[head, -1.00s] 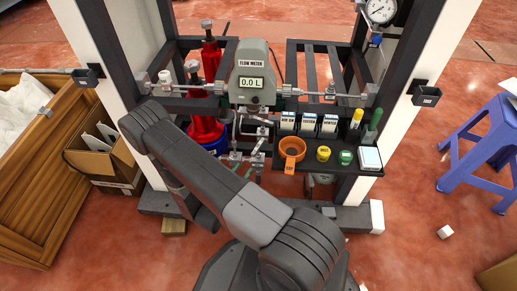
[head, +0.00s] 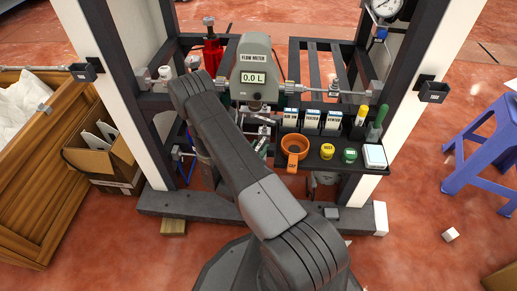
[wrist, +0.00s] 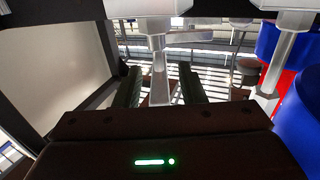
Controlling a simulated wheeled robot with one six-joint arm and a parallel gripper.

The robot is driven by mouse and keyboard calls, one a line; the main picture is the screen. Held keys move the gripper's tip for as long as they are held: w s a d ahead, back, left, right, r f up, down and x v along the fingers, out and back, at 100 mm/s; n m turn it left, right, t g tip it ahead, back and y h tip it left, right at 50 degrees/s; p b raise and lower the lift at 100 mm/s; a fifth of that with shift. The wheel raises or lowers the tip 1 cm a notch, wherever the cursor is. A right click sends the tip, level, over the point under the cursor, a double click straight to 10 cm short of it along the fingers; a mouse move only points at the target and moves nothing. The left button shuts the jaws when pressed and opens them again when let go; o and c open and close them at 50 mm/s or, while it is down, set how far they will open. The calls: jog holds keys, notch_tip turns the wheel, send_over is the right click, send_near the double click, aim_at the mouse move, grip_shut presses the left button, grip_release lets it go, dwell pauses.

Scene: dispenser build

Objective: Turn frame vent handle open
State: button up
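In the wrist view my gripper (wrist: 160,90) is open, its two dark fingers pointing away from the camera. A narrow grey lever (wrist: 159,72) hangs down between the fingers from a pale fitting (wrist: 148,28); it looks like the vent handle, though no label shows. A gap shows on each side of the lever, and I cannot tell whether either finger touches it. In the head view my arm hides the gripper and this lever. The frame's horizontal pipe, with a white fitting (head: 192,62) at its left part, runs to the flow meter (head: 254,72), which reads 0.0 L.
A red and blue object (wrist: 300,100) is at the right of the wrist view. A black shelf (head: 325,160) holds boxes, an orange cup (head: 294,148) and caps. A purple stool (head: 480,145) stands right.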

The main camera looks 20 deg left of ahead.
grip_shut()
jog(key=shift+d+y, duration=0.1)
jog(key=shift+y, duration=0.2)
jog(key=n+y+b, duration=0.1)
jog(key=n+y, duration=0.1)
jog(key=y, duration=0.1)
jog(key=shift+d+f, duration=0.1)
jog(key=shift+d, duration=0.05)
jog(key=shift+n+y+b, duration=0.55)
jog(key=shift+n+y, duration=0.65)
jog(key=shift+y, duration=0.4)
